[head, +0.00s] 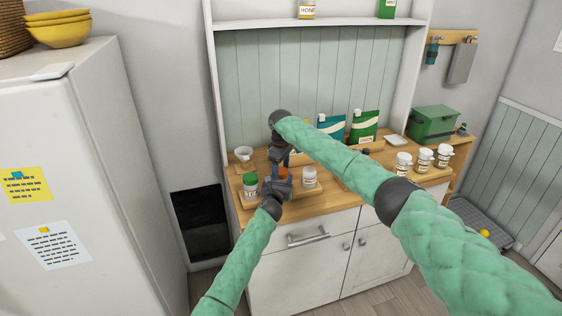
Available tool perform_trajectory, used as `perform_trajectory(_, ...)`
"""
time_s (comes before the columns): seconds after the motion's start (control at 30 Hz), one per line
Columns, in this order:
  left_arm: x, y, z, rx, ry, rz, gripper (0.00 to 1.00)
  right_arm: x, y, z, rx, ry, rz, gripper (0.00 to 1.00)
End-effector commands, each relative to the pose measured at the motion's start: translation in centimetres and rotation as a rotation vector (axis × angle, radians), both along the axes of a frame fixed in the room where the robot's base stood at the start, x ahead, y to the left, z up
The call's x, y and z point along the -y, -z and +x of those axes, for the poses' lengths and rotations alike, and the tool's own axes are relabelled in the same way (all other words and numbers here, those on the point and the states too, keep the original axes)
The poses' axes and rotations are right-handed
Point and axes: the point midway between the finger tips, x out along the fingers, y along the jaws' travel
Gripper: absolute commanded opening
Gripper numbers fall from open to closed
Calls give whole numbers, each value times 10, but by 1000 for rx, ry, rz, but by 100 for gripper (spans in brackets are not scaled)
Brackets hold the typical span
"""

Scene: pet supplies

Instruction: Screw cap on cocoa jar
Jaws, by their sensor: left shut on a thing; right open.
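A small orange-brown thing (284,173), which seems to be the top of the cocoa jar, shows at the grippers on the wooden counter. My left gripper (279,186) is shut low around this jar and hides most of it. My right gripper (278,165) is open, pointing down just above and beside the orange-brown top, with its arm arched over the counter. I cannot tell whether it touches the top. A separate cap cannot be made out. A jar with a green lid (250,184) stands to the left and a white-lidded jar (309,176) to the right.
A white cup-like vessel (243,154) stands at the counter's back left. Teal (331,126) and green (364,126) bags stand at the back. Several white jars (424,158) and a green box (433,123) are at the right. My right arm spans the middle of the counter (334,197).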

Motion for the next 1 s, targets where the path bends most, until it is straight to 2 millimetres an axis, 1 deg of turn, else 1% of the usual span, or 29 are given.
perform_trajectory(0.13, 0, 1, 0, -2, -1, -1, 0, 0, 6, 0, 0, 0, 0, 69)
perform_trajectory(0.43, 0, 2, 0, -2, -1, -1, 0, 0, 7, 0, 0, 1, 0, 69)
perform_trajectory(0.57, 0, 2, 0, -2, -1, -1, 0, 0, 7, 0, 0, 1, 0, 44)
perform_trajectory(0.6, 0, 2, 0, -2, -1, -1, 0, 0, 7, 0, 0, 1, 0, 36)
perform_trajectory(0.67, 0, 2, 0, -2, -1, -1, 0, 0, 7, 0, 0, 1, 1, 24)
perform_trajectory(0.83, 0, 1, 0, -2, 0, -1, 0, 0, 7, 0, 1, 11, 0, 24)
perform_trajectory(0.97, 0, 1, 0, -2, 0, -1, 0, 0, 7, 0, 1, 108, 2, 24)
perform_trajectory(1.0, 0, 1, 0, -2, 0, -1, 0, 0, 6, 1, 3, 101, 1, 24)
